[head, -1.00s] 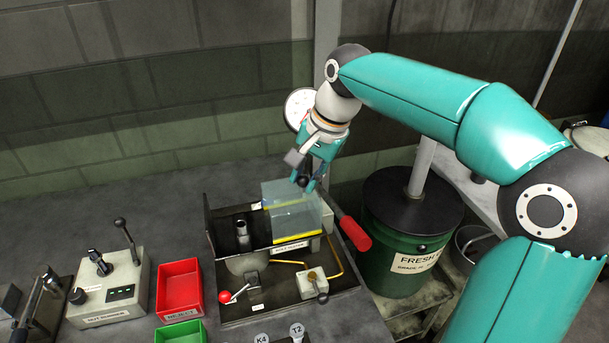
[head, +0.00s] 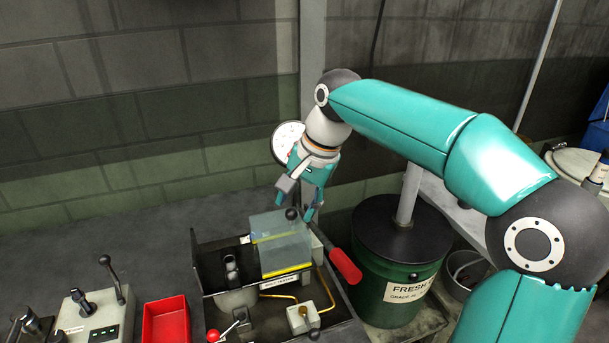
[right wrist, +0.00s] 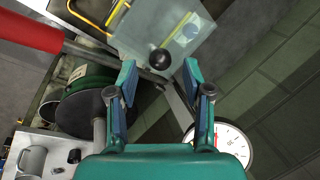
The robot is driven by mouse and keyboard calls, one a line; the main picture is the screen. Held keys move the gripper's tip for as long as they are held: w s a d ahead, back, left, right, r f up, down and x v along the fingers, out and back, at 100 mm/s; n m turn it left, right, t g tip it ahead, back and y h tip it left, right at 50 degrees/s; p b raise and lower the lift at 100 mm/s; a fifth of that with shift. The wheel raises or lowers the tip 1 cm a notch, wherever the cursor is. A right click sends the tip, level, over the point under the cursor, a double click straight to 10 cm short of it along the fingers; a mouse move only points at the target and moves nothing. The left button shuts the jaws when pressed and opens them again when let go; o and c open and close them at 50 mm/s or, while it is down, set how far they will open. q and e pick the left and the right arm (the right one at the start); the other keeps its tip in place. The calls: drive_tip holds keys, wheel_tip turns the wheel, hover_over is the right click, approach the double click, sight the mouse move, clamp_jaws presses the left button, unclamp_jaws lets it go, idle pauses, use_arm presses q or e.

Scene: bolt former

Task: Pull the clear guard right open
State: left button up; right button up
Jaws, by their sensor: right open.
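The clear guard (head: 281,250) is a see-through box with a yellow lower edge. It stands over the right part of the bolt former (head: 252,312), and the former's left part is uncovered. A black ball knob (head: 291,213) sits at the guard's top. My right gripper (head: 302,208) is at the knob, above the guard's back right. In the right wrist view the guard (right wrist: 170,25) is ahead, and the knob (right wrist: 160,60) shows between and slightly beyond the open fingertips (right wrist: 159,74). No finger visibly touches the knob. My left gripper is out of view.
A red-gripped lever (head: 345,266) sticks out at the former's right, below my gripper. A green drum (head: 385,290) stands to the right. A round dial (head: 286,141) is behind my wrist. A red bin (head: 165,322) and a control box (head: 88,318) are left.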

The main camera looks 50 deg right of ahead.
drive_tip(key=v, duration=1)
drive_tip(key=shift+r, duration=0.2)
drive_tip(key=shift+s+f, duration=0.1)
